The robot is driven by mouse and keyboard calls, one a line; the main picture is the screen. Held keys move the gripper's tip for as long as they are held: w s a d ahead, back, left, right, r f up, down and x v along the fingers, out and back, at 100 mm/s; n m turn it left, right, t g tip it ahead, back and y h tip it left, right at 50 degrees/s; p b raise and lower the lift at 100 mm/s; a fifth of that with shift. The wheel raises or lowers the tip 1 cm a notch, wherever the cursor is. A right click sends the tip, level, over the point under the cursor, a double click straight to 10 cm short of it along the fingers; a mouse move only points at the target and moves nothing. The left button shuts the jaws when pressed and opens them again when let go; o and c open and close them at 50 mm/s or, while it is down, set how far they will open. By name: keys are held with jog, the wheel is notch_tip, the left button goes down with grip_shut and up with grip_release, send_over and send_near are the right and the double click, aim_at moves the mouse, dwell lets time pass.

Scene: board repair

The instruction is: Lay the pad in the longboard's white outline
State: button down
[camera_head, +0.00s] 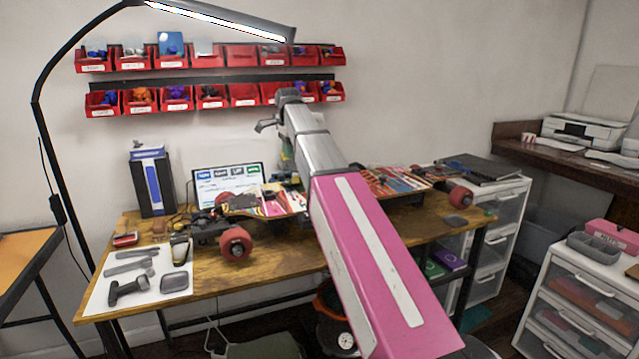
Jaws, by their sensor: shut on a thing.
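The longboard (283,201) lies across the wooden bench with its colourful graphic deck and red wheels (235,244) showing. My pink and grey arm crosses in front of it and hides its middle. A dark brown patch shows on the deck's left part (243,202); I cannot tell whether it is the pad. I cannot make out the white outline. My arm reaches up and over the bench, and its far end bends down behind its own grey link.
A white mat (100,300) with several grey tools lies at the bench's left end. Red bins (243,95) hang on the wall. A lamp (36,120) arches over the left. White drawers (497,245) stand right.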

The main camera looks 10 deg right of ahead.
jog(key=shift+w+d, duration=0.1)
jog(key=shift+w, duration=0.2)
jog(key=w+d+f, duration=0.2)
jog(key=d, duration=0.1)
jog(key=w+d+f, duration=0.2)
jog(key=d, duration=0.1)
jog(key=w+d+f, duration=0.2)
jog(key=d+f, duration=0.1)
jog(key=shift+w+d, duration=0.1)
jog(key=shift+d, duration=0.2)
jog(key=shift+f, duration=2)
jog(key=c, duration=1.1)
grip_release()
jog(key=shift+f, duration=0.1)
jog(key=shift+o, duration=0.2)
notch_tip(320, 180, up, 12)
